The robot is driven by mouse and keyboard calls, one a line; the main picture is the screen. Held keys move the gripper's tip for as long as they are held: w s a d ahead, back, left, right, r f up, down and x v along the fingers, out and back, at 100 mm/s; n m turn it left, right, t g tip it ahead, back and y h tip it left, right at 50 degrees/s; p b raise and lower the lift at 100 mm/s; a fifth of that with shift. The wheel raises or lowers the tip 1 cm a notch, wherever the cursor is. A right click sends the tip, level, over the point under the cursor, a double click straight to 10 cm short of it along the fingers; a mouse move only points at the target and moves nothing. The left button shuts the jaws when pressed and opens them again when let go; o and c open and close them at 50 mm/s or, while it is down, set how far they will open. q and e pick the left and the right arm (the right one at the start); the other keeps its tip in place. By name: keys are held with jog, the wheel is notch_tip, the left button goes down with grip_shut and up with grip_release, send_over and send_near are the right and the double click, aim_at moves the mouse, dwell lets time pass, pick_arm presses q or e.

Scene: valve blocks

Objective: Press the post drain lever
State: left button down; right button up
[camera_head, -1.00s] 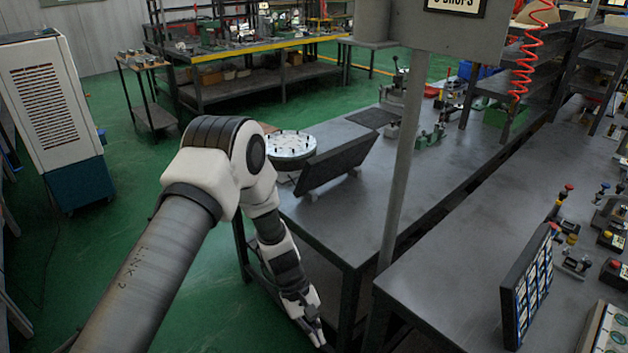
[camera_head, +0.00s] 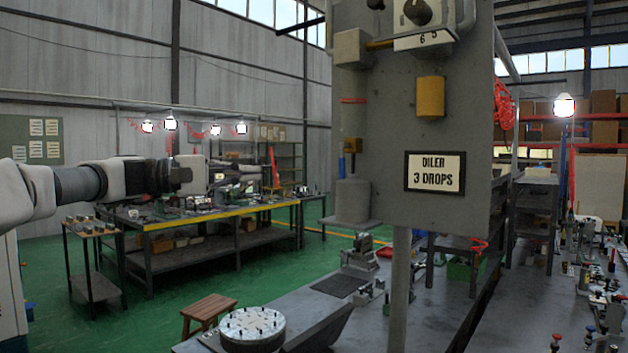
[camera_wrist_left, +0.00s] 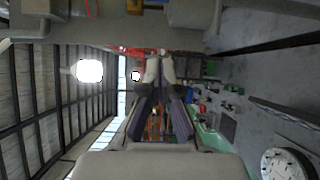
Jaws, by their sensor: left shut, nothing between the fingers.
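The grey post panel (camera_head: 455,120) stands in the middle of the head view with a sign reading "3 DROPS". On its left side are a brass block (camera_head: 352,146), a small blue piece (camera_head: 341,166) and a grey cylinder (camera_head: 352,202). I cannot tell for sure which small part is the drain lever. My left gripper (camera_head: 225,176) is level, pointing right, left of the panel and apart from it. It is shut and empty. In the left wrist view its fingertips (camera_wrist_left: 161,66) are together, and grey post parts cross the top.
A yellow cylinder (camera_head: 430,97) hangs on the panel. A round dial plate (camera_head: 252,328) sits on the grey bench below, near a wooden stool (camera_head: 208,309). A long workbench (camera_head: 150,222) stands behind. Open air lies between gripper and panel.

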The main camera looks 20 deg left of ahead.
pick_arm(q)
jog(key=s+d+p+x, duration=0.1)
jog(key=p+x, duration=0.3)
jog(key=x, duration=0.9)
jog(key=shift+s+d, duration=0.55)
jog(key=shift+s, duration=0.05)
jog(key=shift+r, duration=0.15)
